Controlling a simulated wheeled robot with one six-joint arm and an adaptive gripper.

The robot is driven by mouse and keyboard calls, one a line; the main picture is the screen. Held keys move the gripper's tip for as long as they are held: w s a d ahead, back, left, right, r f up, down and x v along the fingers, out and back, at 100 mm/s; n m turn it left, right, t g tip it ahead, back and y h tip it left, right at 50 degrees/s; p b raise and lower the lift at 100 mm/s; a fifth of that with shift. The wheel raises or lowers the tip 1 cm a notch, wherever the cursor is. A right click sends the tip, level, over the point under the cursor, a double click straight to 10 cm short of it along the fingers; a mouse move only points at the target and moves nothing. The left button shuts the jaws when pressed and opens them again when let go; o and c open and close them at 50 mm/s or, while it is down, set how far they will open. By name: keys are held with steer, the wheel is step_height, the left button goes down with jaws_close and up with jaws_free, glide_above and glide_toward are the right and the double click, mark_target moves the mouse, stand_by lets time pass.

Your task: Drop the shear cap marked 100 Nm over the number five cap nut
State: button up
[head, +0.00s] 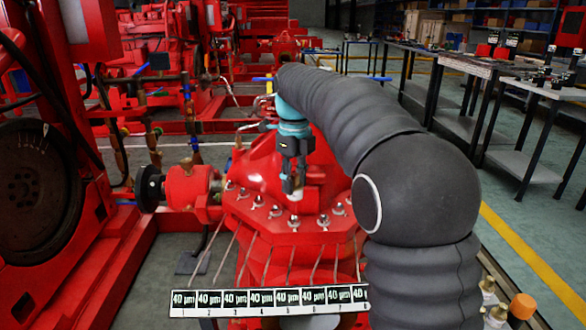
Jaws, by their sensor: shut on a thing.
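My gripper (293,186) hangs fingers-down over the red pump casing (262,165). It is shut on a small pale piece, apparently the shear cap (295,198); its marking is too small to read. A row of cap nuts runs along the curved flange. Leader lines run up towards them from a strip of numbered "40 µm" plates (270,301). The nut that seems to be number five (294,222), fifth from the left, stands just below the held piece. A small gap appears between them, but depth is hard to judge.
My arm hides the flange's right side. A red fitting with a black handwheel (150,188) juts out left of the casing. An orange cap (523,306) and brass fittings (490,286) are at lower right. Tables (540,88) line the right, beyond clear floor.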

mark_target(293, 196)
steer(key=shift+w, duration=0.5)
steer(key=shift+f+b, duration=1.25)
steer(key=shift+f, duration=1.5)
steer(key=shift+p, duration=0.65)
steer(key=shift+f+b, duration=0.7)
steer(key=shift+f, duration=0.8)
steer(key=o, duration=1.2)
